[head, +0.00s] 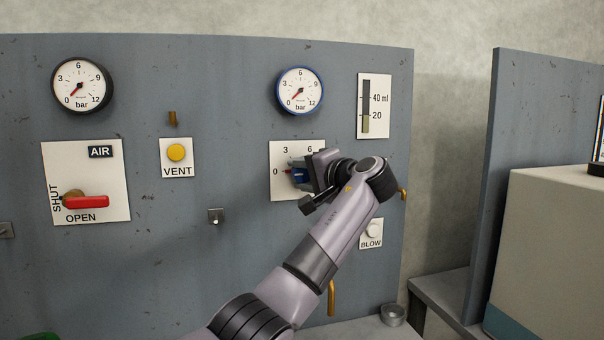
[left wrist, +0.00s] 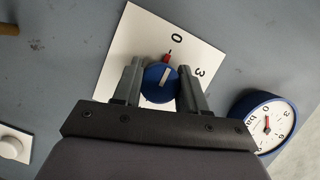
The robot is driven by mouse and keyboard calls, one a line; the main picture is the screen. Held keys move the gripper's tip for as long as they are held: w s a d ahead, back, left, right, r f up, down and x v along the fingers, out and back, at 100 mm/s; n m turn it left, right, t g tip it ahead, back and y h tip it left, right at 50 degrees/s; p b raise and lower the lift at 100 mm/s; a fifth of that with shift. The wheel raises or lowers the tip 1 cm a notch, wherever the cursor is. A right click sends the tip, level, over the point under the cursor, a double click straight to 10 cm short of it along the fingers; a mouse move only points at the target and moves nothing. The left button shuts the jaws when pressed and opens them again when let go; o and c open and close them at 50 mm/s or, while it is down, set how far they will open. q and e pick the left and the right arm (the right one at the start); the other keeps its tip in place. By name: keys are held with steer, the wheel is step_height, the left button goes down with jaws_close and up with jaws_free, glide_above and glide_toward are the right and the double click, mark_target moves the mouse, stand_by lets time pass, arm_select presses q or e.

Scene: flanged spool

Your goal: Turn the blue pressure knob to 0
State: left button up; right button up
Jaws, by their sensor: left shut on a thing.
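The blue pressure knob (head: 299,177) sits on a white dial plate (head: 283,190) marked 0, 3 and 6 in the head view. My left gripper (head: 297,172) is shut on it, partly hiding it and the plate's right side. In the left wrist view the two fingers of the gripper (left wrist: 162,88) stand on either side of the knob (left wrist: 155,92). My right gripper is not in view.
A blue-rimmed gauge (head: 300,91) above the plate has its needle near 0. To the left are a yellow VENT button (head: 176,152) and a red AIR handle (head: 88,202). A white BLOW button (head: 373,230) and a brass hook (head: 403,193) are near my arm.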

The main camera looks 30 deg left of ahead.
arm_select(q)
steer(key=o, duration=1)
steer(key=shift+o, duration=0.2)
steer(key=b+v, duration=0.1)
steer(key=v, duration=0.6)
steer(key=shift+d, duration=0.1)
